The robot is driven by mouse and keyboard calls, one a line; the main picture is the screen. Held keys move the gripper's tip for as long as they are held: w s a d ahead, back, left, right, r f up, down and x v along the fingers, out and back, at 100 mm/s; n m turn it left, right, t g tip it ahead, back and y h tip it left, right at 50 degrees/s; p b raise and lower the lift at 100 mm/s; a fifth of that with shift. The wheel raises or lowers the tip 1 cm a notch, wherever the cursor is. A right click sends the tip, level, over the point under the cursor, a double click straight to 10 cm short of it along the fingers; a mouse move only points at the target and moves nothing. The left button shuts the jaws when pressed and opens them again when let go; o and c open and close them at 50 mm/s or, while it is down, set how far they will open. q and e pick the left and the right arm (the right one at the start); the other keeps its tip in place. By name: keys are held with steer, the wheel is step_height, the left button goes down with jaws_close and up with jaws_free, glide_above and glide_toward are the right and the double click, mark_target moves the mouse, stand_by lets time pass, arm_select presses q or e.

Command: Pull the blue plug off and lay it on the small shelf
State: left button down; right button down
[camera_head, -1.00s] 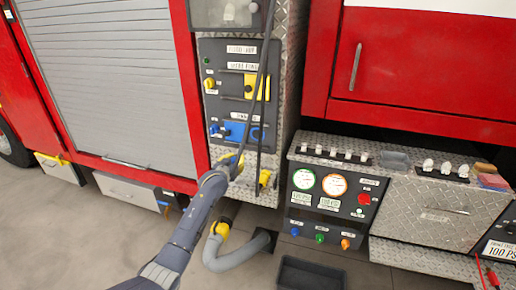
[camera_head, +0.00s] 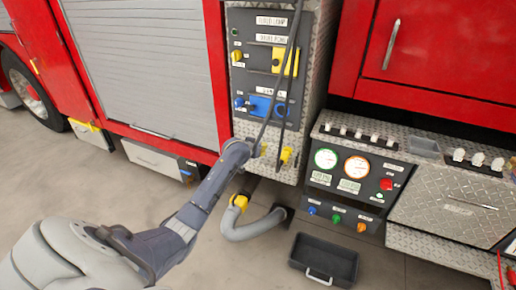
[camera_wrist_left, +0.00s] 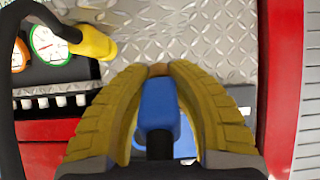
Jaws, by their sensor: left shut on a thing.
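The blue plug (camera_wrist_left: 158,105) is between the two yellow ribbed fingers of my left gripper (camera_wrist_left: 158,72) in the left wrist view, with a brownish tip at the fingertips and a dark cable end nearest the camera. Diamond plate shows behind its tip; I cannot tell whether they touch. In the head view my left gripper (camera_head: 260,150) is low at the side panel, below the blue socket cover (camera_head: 262,106), and the plug is hidden there. I cannot pick out the small shelf with certainty; a diamond-plate ledge (camera_head: 345,137) tops the gauge box. My right gripper is not in view.
Black cables (camera_head: 292,65) hang in front of the panel. A yellow plug (camera_head: 286,155) sits right of my gripper and shows in the wrist view (camera_wrist_left: 95,43). A gauge box (camera_head: 350,180) stands to the right. A grey hose (camera_head: 250,228) and black bin (camera_head: 323,258) are below.

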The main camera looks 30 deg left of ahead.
arm_select(q)
steer(key=x, duration=0.2)
steer(key=r+x, duration=0.1)
steer(key=x, duration=0.2)
steer(key=w+x, duration=0.1)
steer(key=x, duration=0.2)
steer(key=shift+w+r, duration=0.15)
steer(key=shift+r, duration=0.15)
steer(key=shift+w+f, duration=0.1)
steer(key=shift+f, duration=1.65)
steer(key=c, duration=1.2)
jaws_free()
steer(key=shift+o, duration=0.2)
